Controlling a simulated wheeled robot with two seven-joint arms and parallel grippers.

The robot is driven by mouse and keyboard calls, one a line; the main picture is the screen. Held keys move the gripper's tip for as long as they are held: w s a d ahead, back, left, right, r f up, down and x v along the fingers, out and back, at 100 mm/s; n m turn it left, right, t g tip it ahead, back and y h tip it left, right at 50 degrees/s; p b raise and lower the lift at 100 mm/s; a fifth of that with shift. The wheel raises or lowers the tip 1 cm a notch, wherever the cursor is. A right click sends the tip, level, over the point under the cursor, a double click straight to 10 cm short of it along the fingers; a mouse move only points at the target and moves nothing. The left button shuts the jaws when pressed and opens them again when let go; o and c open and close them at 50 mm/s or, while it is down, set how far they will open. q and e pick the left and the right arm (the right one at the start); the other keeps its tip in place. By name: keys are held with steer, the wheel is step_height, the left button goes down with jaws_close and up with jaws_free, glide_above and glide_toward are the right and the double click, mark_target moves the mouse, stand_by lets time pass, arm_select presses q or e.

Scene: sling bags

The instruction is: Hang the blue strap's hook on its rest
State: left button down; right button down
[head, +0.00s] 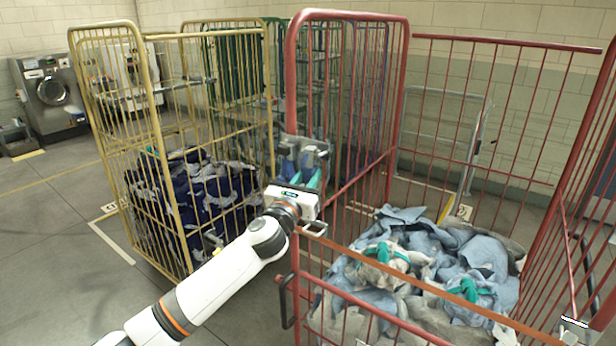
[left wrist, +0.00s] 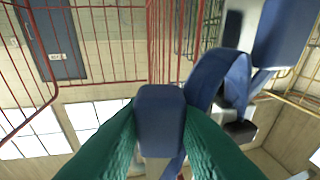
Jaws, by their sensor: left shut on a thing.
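My left gripper (head: 312,178) is raised beside the left front post of the red cage. Its green fingers are shut on a blue-grey block (left wrist: 160,118), which appears to be the blue strap's hook. In the left wrist view, a loop of blue strap (left wrist: 210,75) runs up just right of the block. In the head view, blue and grey parts (head: 290,150) show just beyond the fingers. I cannot make out the hook's rest.
The red cage (head: 400,60) holds heaped pale blue and grey cloth (head: 450,265) with green pieces. An orange strap (head: 400,280) crosses its front. A yellow cage (head: 150,60) with dark blue and white cloth (head: 190,195) stands left.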

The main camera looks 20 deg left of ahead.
arm_select(q)
steer(key=shift+f, duration=0.15)
steer(key=c, duration=0.7)
jaws_free()
steer(key=shift+s+a+p, duration=0.25)
steer(key=shift+s+p, duration=0.05)
steer(key=shift+s, duration=0.3)
steer(key=shift+s+a+p, duration=0.2)
steer(key=shift+s+p, duration=0.1)
steer(key=shift+s, duration=0.25)
steer(key=shift+s+a+p, duration=0.25)
steer(key=shift+s, duration=0.5)
steer(key=shift+s+a+p, duration=0.2)
steer(key=shift+s+a, duration=0.05)
steer(key=shift+s, duration=0.45)
steer(key=shift+s+a+p, duration=0.25)
steer(key=shift+s, duration=0.5)
